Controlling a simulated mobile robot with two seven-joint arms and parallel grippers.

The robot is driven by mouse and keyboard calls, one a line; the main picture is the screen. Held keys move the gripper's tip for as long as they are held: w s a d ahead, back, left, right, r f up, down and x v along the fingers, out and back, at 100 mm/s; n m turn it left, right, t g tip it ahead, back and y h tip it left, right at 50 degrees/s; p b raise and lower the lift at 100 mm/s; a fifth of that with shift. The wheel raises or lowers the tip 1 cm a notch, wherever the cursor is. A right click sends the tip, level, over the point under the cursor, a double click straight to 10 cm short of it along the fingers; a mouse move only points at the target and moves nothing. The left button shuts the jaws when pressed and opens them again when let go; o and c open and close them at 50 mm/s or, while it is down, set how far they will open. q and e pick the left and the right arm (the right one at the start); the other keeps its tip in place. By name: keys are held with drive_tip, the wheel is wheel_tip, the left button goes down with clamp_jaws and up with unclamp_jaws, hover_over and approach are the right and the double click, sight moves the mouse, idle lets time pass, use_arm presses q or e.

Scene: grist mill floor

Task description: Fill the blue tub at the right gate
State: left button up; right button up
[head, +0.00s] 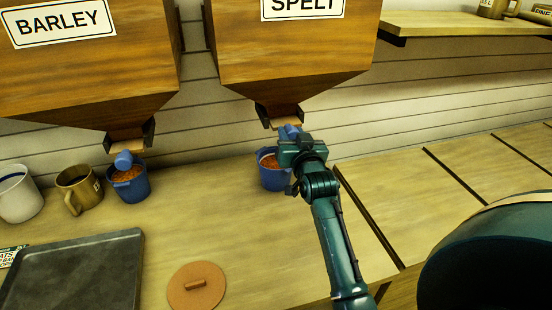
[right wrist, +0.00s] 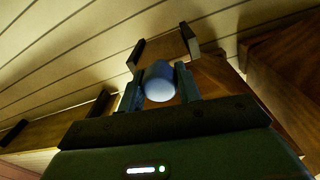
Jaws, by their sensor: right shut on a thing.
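The blue tub (head: 272,181) stands on the bench under the right hopper (head: 290,65), labelled SPELT. Orange-brown grain shows inside it, near the rim; my arm covers its right side. The right gate (head: 285,122) is at the hopper's mouth, with a blue knob (head: 287,132) at its front. My right gripper (head: 295,142) is at that gate, above the tub. In the right wrist view the fingers (right wrist: 159,88) are shut on the blue knob (right wrist: 158,82). Whether grain is flowing is hidden from me. My left gripper is not in view.
The left hopper (head: 90,60), labelled BARLEY, has another grain-filled blue tub (head: 130,190) under its gate. A brass mug (head: 76,190), white mug (head: 20,200), dark tray (head: 75,275) and round brown lid (head: 197,285) are on the bench. The bench between the two tubs is clear.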

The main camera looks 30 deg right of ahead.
drive_tip(key=shift+w, duration=0.15)
drive_tip(key=shift+w+r, duration=0.15)
drive_tip(key=shift+w, duration=0.1)
idle(0.3)
drive_tip(key=shift+d+r, duration=0.1)
